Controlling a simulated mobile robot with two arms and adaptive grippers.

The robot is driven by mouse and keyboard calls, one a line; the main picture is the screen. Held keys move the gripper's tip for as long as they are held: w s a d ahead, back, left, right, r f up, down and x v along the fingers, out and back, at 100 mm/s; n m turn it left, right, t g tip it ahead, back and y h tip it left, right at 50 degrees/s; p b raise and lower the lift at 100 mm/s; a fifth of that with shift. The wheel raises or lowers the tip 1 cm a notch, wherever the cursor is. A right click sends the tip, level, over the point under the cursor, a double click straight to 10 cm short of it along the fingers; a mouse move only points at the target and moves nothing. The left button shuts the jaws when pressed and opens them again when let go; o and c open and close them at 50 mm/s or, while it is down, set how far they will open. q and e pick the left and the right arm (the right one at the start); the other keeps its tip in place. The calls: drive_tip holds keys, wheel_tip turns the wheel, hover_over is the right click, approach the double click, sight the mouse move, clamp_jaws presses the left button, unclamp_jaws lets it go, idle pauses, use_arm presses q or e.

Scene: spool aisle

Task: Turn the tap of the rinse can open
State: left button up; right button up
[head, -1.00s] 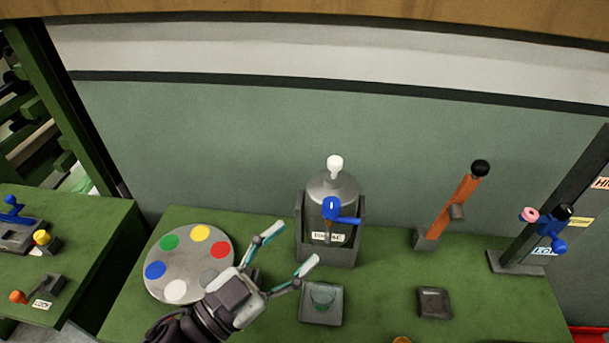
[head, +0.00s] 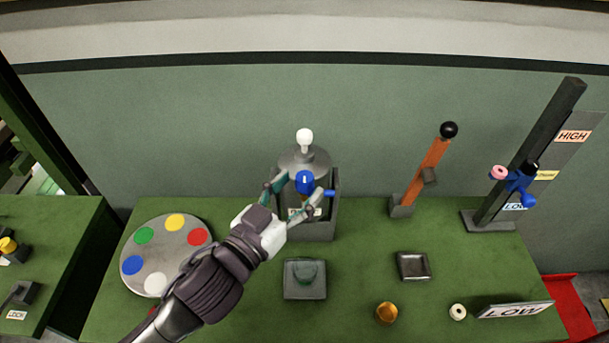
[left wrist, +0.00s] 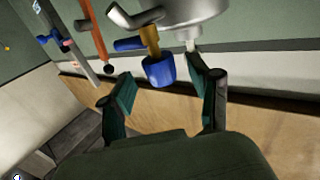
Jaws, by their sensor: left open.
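The rinse can (head: 304,160) is a grey can with a white knob on top, standing in a dark grey holder (head: 316,232) against the back of the green table. Its blue tap (head: 304,183) faces me, with a blue lever (head: 328,193) pointing right. My left gripper (head: 300,190) is open, its fingers on either side of the tap in the head view. In the left wrist view, the blue tap (left wrist: 159,70) and its brass stem (left wrist: 150,40) lie between and beyond the open fingers. I cannot tell whether a finger touches the lever. The right gripper is not in view.
A palette disc (head: 158,262) with coloured spots lies left of the can. A square dish (head: 304,290) sits in front. An orange lever (head: 426,168), a small tray (head: 413,277) and a slider post (head: 530,150) stand to the right.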

use_arm(q)
drive_tip(key=shift+x, duration=1.35)
drive_tip(key=shift+p, duration=0.3)
drive_tip(key=c, duration=1.2)
